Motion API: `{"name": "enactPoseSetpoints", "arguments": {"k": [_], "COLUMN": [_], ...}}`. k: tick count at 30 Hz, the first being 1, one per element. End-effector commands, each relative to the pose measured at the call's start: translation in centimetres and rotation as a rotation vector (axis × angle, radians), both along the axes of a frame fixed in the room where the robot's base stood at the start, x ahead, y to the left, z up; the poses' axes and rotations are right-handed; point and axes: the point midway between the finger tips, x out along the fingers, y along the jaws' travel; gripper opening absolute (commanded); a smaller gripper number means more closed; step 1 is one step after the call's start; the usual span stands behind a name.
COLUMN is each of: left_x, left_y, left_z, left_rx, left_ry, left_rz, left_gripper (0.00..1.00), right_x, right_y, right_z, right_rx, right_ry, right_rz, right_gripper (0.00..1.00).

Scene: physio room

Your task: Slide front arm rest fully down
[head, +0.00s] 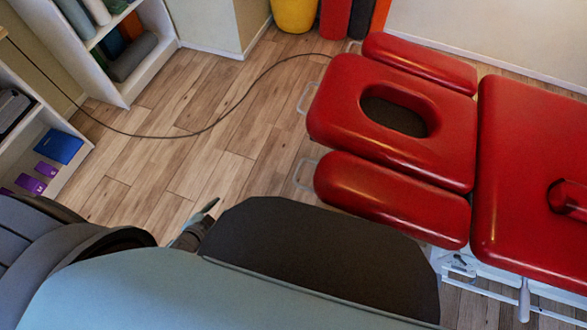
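The treatment table has a red head section (345,98) with an oval face hole and a padded red arm rest on each side. The near arm rest (390,199) lies along the lower edge of the head section, and the far arm rest (420,62) along its upper edge. I cannot tell which is the front one, or how low either sits. A pale wire loop (303,176) sticks out at the near rest's left end. My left gripper (207,213) shows only partly, left of the near rest and apart from it; its opening is hidden. My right gripper is out of view.
The red main section (530,180) of the table fills the right side. White shelves (120,84) stand at the left. A dark cable (215,122) crosses the wooden floor. A yellow bin (293,14) stands at the back. The floor left of the table is mostly clear.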

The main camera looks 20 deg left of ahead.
Motion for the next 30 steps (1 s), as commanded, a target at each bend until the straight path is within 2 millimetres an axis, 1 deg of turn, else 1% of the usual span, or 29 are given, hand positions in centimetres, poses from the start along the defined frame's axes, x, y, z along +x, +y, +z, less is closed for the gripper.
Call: {"name": "enactPoseSetpoints", "arguments": {"k": [1, 2, 3, 4, 5, 6, 8, 9, 10, 12, 13, 17, 21, 24, 27, 30], "left_x": [6.2, 9.3, 11.8, 12.3, 12.2, 11.3, 9.3, 8.2, 7.6, 6.9, 6.9, 7.8, 9.2, 10.1, 10.8, 11.2], "left_y": [0.1, -0.7, -2.5, -4.0, -5.3, -6.8, -8.2, -8.6, -8.9, -9.6, -10.0, -12.6, -16.6, -19.2, -21.2, -22.3], "left_z": [1.7, 4.6, 8.3, 10.7, 12.6, 14.5, 16.1, 16.7, 17.0, 17.7, 17.9, 18.5, 18.9, 19.0, 19.1, 19.1], "left_rx": [0.083, 0.142, 0.217, 0.265, 0.304, 0.345, 0.379, 0.391, 0.393, 0.396, 0.394, 0.392, 0.391, 0.39, 0.391, 0.39], "left_ry": [-0.238, -0.406, -0.615, -0.75, -0.866, -0.992, -1.125, -1.179, -1.208, -1.24, -1.244, -1.247, -1.248, -1.246, -1.246, -1.243], "left_rz": [-0.191, -0.342, -0.553, -0.703, -0.844, -1.013, -1.214, -1.31, -1.36, -1.421, -1.428, -1.422, -1.418, -1.418, -1.418, -1.418], "left_gripper": [0.28, 0.28, 0.28, 0.28, 0.28, 0.28, 0.28, 0.28, 0.28, 0.28, 0.28, 0.28, 0.28, 0.28, 0.28, 0.28], "right_x": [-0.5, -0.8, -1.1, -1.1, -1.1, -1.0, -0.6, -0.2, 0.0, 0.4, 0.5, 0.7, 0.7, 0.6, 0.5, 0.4], "right_y": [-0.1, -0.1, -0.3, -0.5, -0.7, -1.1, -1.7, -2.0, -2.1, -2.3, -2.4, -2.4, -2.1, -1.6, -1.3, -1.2], "right_z": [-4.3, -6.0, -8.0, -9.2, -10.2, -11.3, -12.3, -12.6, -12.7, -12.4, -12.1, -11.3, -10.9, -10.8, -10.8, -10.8], "right_rx": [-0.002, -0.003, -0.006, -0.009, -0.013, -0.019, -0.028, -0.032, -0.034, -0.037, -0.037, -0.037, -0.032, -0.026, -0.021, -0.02], "right_ry": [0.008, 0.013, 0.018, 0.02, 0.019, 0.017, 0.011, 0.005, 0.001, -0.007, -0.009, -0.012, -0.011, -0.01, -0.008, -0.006], "right_rz": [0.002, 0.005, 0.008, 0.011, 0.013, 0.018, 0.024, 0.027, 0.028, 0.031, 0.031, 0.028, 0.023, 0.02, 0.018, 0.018], "right_gripper": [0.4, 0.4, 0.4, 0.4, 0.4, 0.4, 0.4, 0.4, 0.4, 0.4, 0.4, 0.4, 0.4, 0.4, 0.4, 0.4]}}
